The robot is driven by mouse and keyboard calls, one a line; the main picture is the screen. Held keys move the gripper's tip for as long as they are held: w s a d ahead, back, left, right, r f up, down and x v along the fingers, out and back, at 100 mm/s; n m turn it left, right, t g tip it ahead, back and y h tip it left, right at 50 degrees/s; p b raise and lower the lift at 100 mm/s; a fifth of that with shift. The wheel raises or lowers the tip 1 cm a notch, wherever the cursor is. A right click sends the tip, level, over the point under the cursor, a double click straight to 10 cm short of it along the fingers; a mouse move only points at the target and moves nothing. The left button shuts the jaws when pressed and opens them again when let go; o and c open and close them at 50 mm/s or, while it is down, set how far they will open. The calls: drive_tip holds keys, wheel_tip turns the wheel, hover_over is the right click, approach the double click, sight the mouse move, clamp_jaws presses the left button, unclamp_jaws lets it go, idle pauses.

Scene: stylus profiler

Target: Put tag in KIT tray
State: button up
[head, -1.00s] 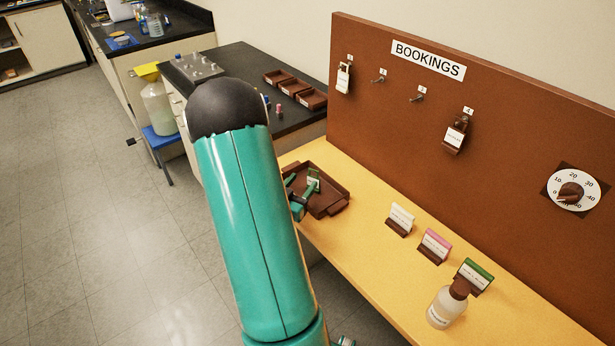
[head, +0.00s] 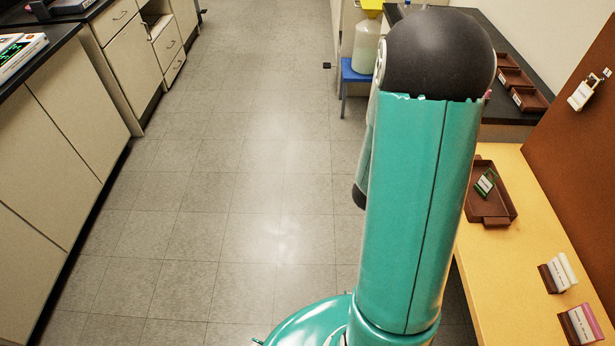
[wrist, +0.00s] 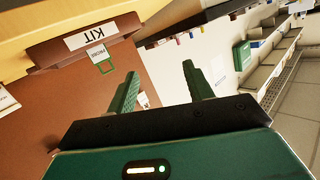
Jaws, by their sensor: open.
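The tag (head: 485,183), a small card with a green edge, lies inside the brown tray (head: 497,221) on the yellow bench in the head view. In the wrist view the tray (wrist: 45,56) carries an upside-down KIT label (wrist: 90,36), and the green-edged tag (wrist: 105,66) shows beside its rim. My gripper (wrist: 160,70) is open, with its two green fingers apart and nothing between them. The tag is apart from the fingers. In the head view my arm hides the gripper.
The brown board (head: 580,125) stands along the bench, with a white tag (head: 582,94) hanging on it. Card holders (head: 558,273) stand nearer on the bench. Small brown trays (head: 528,99) sit on the black counter. The floor (head: 230,200) to the left is clear.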

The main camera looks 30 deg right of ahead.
drive_tip(key=w+a+r+n+t+y, duration=0.3)
drive_tip(key=w+a+r+t+y, duration=0.1)
drive_tip(key=w+a, duration=0.35)
drive_tip(key=w+a+r+n+t+y, duration=0.1)
drive_tip(key=w+a+r+n+y, duration=0.2)
drive_tip(key=a, duration=0.5)
drive_tip(key=w+a+r+n+t+y, duration=0.15)
drive_tip(key=a+r+n+y, duration=0.3)
drive_tip(key=a, duration=0.45)
drive_tip(key=s+a+r+n+g+y, duration=0.2)
drive_tip(key=s+a, duration=0.3)
drive_tip(key=s, duration=0.3)
drive_tip(key=s+a+r+n+g+y, duration=0.1)
drive_tip(key=s+a+r+n, duration=0.3)
drive_tip(key=s, duration=0.5)
drive_tip(key=a+n+g, duration=0.1)
drive_tip(key=a, duration=0.1)
drive_tip(key=shift+a+r+y, duration=0.3)
drive_tip(key=shift+r+y, duration=0.05)
drive_tip(key=shift+g, duration=0.25)
